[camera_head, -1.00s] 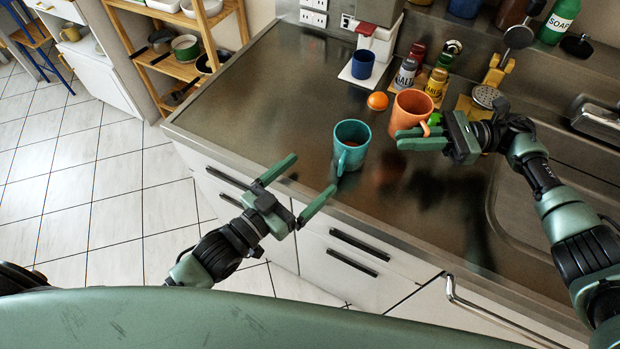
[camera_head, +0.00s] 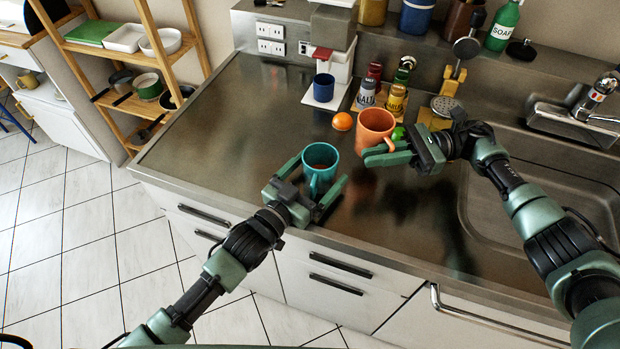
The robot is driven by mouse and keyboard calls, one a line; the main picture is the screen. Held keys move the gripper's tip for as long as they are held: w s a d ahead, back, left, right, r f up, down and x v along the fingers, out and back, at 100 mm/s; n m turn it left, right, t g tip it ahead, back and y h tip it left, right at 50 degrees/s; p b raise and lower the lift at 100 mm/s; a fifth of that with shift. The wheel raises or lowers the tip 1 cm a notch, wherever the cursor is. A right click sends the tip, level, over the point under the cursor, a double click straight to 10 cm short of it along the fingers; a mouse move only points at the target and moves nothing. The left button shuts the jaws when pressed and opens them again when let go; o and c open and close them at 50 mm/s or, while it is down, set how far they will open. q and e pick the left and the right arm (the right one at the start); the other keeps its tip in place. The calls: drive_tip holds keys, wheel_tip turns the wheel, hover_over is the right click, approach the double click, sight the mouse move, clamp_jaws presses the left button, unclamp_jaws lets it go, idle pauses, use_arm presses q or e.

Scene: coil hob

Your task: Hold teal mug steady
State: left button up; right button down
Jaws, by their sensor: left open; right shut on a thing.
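The orange mug (camera_head: 374,128) stands upright behind and to the right of the teal mug. My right gripper (camera_head: 388,148) is shut on the orange mug at its right, handle side. The fingers partly hide its handle.
An orange fruit (camera_head: 342,121), a blue cup (camera_head: 323,87) and several spice jars (camera_head: 396,100) stand behind the mugs. The sink (camera_head: 545,185) lies to the right. The counter (camera_head: 225,130) left of the mugs is clear.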

use_arm(q)
drive_tip(key=c, duration=1.8)
use_arm(e)
drive_tip(key=s+a+r+m+y, duration=0.1)
drive_tip(key=s+a+r+m, duration=0.1)
drive_tip(key=s+a+r, duration=0.3)
drive_tip(key=s+a+r+m+y, duration=0.1)
drive_tip(key=s+a+r+m, duration=0.2)
drive_tip(key=s, duration=0.4)
drive_tip(key=s+a+f+m, duration=0.1)
drive_tip(key=s+a, duration=0.1)
drive_tip(key=a, duration=0.2)
drive_tip(key=w+r+m+t+y, duration=0.2)
drive_tip(key=w+m, duration=0.4)
drive_tip(key=m, duration=0.2)
drive_tip(key=shift+d+r+t, duration=0.15)
drive_tip(key=shift+r+t, duration=0.2)
drive_tip(key=shift+t, duration=0.05)
